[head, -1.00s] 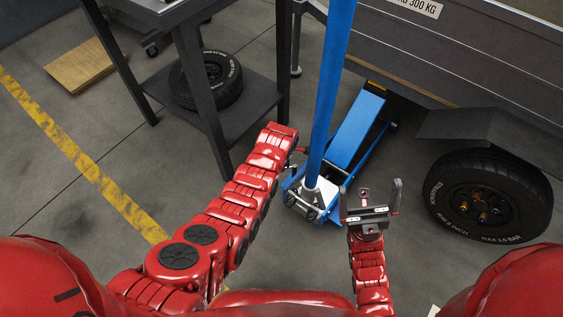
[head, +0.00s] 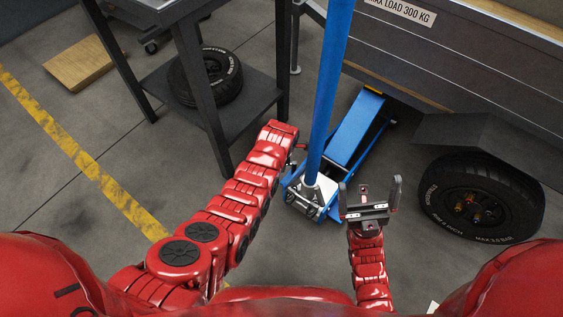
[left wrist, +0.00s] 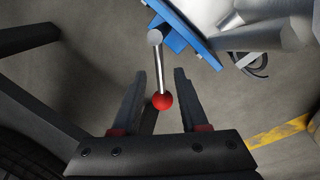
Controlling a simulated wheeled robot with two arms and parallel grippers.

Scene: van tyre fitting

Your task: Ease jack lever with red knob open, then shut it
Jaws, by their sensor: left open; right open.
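The blue jack (head: 352,137) stands on the floor with its long blue handle (head: 327,85) rising toward me. In the left wrist view, the jack lever (left wrist: 159,65) is a thin metal rod ending in a red knob (left wrist: 162,101). My left gripper (left wrist: 159,73) is open, with one finger on each side of the lever and knob; gaps show on both sides. In the head view my left arm (head: 250,190) reaches to the jack's left side, and its fingers are mostly hidden. My right gripper (head: 370,190) is open and empty, right of the jack's base.
A grey trailer side (head: 450,65) stands at the upper right, with a wheel (head: 500,178) below it. A dark table (head: 245,105) with a tyre (head: 207,77) on its lower shelf stands left of the jack. Floor with a yellow line (head: 90,163) is clear on the left.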

